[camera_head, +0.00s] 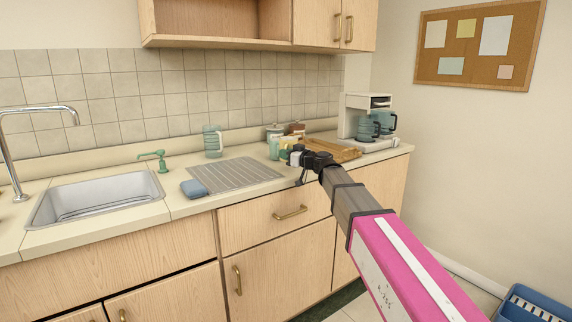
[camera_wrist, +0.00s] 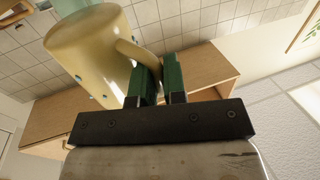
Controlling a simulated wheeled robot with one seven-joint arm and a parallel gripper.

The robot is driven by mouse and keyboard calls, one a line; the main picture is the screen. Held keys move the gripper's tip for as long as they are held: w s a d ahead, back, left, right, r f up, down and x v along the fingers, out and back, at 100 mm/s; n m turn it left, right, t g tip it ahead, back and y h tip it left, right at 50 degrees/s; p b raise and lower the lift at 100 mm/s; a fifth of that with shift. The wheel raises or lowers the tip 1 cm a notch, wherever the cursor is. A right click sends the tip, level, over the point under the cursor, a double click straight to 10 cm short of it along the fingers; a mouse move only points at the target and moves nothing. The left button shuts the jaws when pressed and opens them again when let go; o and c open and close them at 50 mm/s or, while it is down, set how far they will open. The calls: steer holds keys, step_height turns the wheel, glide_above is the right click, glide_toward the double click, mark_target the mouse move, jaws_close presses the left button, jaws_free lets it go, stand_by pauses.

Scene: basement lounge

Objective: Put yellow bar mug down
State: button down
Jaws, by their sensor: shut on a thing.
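The yellow bar mug (camera_wrist: 82,48) fills the upper left of the wrist view, pale yellow with small blue dots. My gripper (camera_wrist: 158,82) has its green fingers closed on the mug's handle. The mug looks tilted in this view, and the handle is partly hidden by the fingers. In the head view, my gripper (camera_head: 296,154) is over the counter (camera_head: 222,201), right of the ribbed drainboard. A small yellowish part of the mug (camera_head: 287,157) shows at its tip. I cannot tell the gap between mug and counter.
Canisters (camera_head: 274,132) and a wooden tray (camera_head: 338,151) stand behind my gripper. A coffee maker (camera_head: 366,118) is at the right. A ribbed drainboard (camera_head: 236,174), blue sponge (camera_head: 194,189), glass mug (camera_head: 212,141) and sink (camera_head: 95,195) lie left. Some counter front is clear.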

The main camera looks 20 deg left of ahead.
steer(key=shift+f, duration=1.95)
steer(key=shift+f, duration=0.15)
steer(key=c, duration=1.2)
jaws_free()
steer(key=shift+s+d, duration=0.15)
steer(key=shift+d, duration=0.05)
steer(key=v, duration=1.1)
steer(key=shift+s+d, duration=0.2)
steer(key=shift+d, duration=0.05)
